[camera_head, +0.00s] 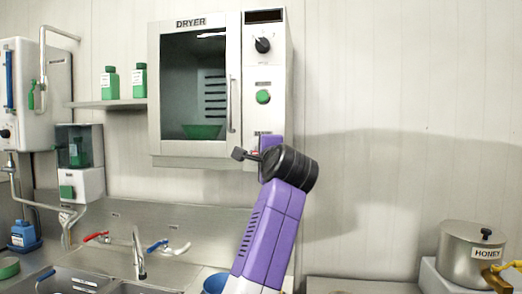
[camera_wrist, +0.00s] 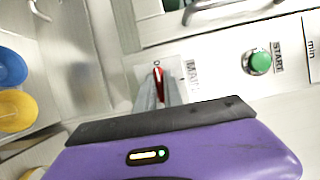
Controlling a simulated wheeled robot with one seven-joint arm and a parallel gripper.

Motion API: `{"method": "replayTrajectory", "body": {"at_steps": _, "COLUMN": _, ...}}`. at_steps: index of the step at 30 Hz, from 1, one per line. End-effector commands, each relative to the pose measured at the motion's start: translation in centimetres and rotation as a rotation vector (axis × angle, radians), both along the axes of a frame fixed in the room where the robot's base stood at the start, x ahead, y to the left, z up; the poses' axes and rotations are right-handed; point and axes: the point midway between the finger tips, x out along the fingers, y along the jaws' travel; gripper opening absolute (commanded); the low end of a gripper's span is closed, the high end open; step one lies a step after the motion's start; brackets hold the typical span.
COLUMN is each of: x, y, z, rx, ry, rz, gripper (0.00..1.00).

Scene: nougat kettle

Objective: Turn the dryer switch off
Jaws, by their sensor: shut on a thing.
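The white dryer (camera_head: 194,88) hangs on the wall, with a control column on its right side. Its red switch (camera_wrist: 159,82) is at the bottom of that column, beside a MAIN label (camera_wrist: 192,73). In the wrist view my gripper (camera_wrist: 160,95) has its grey fingers on both sides of the red switch, shut on it. A small "0" mark shows by the switch's tip.
A green START button (camera_head: 263,97) and a black knob (camera_head: 262,45) sit above the switch. The dryer door (camera_head: 232,104) is closed, with a green bowl (camera_head: 201,131) inside. A sink (camera_head: 85,283) and taps are below left; a honey pot (camera_head: 466,262) stands lower right.

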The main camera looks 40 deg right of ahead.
Motion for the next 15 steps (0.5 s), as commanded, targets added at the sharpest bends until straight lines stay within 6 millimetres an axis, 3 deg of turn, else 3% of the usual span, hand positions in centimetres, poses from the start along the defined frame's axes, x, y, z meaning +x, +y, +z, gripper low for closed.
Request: {"method": "replayTrajectory", "body": {"at_steps": 15, "x": 0.04, "y": -0.01, "z": -0.25, "rx": -0.022, "ry": 0.036, "rz": 0.0, "gripper": 0.0}}
